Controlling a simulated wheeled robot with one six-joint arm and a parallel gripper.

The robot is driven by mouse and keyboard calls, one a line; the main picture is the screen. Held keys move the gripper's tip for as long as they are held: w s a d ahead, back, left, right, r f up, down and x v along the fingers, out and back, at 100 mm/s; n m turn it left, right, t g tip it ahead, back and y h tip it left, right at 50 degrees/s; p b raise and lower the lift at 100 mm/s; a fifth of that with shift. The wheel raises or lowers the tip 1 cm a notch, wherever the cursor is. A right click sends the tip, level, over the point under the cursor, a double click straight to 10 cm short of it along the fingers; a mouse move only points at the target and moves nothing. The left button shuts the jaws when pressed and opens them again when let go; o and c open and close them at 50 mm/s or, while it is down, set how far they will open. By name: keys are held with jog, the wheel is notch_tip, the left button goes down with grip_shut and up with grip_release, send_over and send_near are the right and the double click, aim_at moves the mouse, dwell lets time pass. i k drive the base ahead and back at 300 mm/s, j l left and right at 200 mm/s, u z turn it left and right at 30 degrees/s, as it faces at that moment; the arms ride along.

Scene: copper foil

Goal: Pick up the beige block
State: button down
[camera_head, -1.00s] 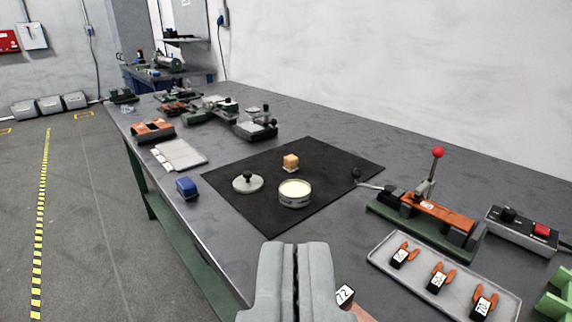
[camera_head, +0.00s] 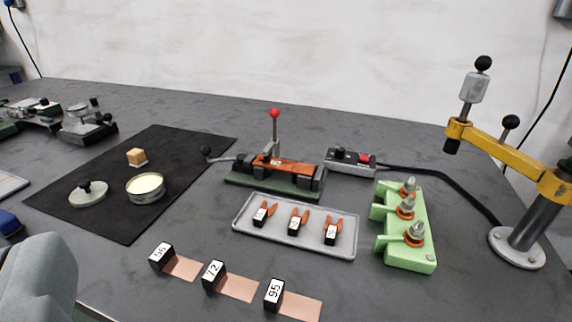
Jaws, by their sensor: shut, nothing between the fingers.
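The beige block (camera_head: 136,156) is a small cube on a pale base. It sits on the black mat (camera_head: 120,222) at the left of the view, behind a round tin and its lid. My gripper (camera_head: 45,275) shows only in part at the lower left corner. It is shut and empty, nearer to me than the mat and well apart from the block.
The round tin (camera_head: 146,188) and the knobbed lid (camera_head: 88,194) stand close in front of the block. A clamp device with a red-knobbed lever (camera_head: 275,160), a grey tray (camera_head: 345,246), a green holder (camera_head: 410,256) and a yellow arm stand (camera_head: 510,150) fill the right.

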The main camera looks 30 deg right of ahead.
aim_at(137, 158)
jog(key=k+j, duration=0.1)
jog(key=j, duration=0.15)
jog(key=j+z, duration=0.2)
jog(key=j, duration=1.05)
jog(key=i+j+z, duration=0.1)
jog(key=i, duration=0.25)
jog(key=i+j+z, duration=0.1)
jog(key=i+j, duration=0.25)
jog(key=i+l, duration=0.2)
jog(key=i, duration=0.3)
jog(key=l+z, duration=0.05)
